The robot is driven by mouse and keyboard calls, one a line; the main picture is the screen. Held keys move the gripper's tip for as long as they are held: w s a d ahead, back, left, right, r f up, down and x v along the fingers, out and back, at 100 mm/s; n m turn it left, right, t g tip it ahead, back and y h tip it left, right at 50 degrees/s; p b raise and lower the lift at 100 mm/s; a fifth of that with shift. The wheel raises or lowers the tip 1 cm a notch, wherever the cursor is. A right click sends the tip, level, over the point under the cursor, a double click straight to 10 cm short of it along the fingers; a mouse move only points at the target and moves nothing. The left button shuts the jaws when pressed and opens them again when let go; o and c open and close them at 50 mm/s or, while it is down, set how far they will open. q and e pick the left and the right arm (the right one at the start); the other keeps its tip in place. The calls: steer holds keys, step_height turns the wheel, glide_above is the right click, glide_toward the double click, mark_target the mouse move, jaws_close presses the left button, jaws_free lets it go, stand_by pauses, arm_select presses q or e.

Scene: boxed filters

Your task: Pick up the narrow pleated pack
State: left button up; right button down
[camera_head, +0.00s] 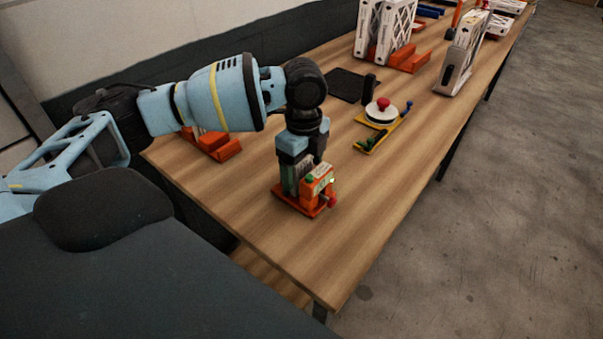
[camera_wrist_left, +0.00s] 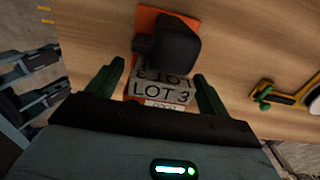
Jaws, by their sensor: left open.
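White-framed pleated packs stand at the far end of the table in the head view: a pair (camera_head: 396,31) beside orange blocks, and a single upright one (camera_head: 459,58) near the right edge. I cannot tell which is the narrow one. My left gripper (camera_head: 301,184) points down far from them, at the near end of the table. Its green fingers are open on either side of a grey block marked LOT 3 (camera_wrist_left: 162,90) on an orange base (camera_head: 293,200). The wrist view shows the fingers (camera_wrist_left: 160,72) apart, with no clear contact on the block. My right gripper is out of view.
A yellow fixture with a white disc and red knob (camera_head: 382,110) stands mid-table, with a dark mat (camera_head: 347,86) behind it. Orange blocks (camera_head: 213,143) sit behind my left arm. The near right tabletop is clear up to its edge.

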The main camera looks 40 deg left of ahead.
arm_select(q)
steer(key=c, duration=1.1)
steer(key=shift+d+r, duration=0.25)
steer(key=shift+r, duration=0.15)
step_height(320, 180, up, 11)
steer(key=d, duration=0.6)
steer(key=s+d, duration=0.1)
steer(key=d, duration=1.2)
steer(key=shift+s+d+f, duration=0.15)
steer(key=shift+s+d, duration=0.05)
steer(key=shift+s, duration=0.05)
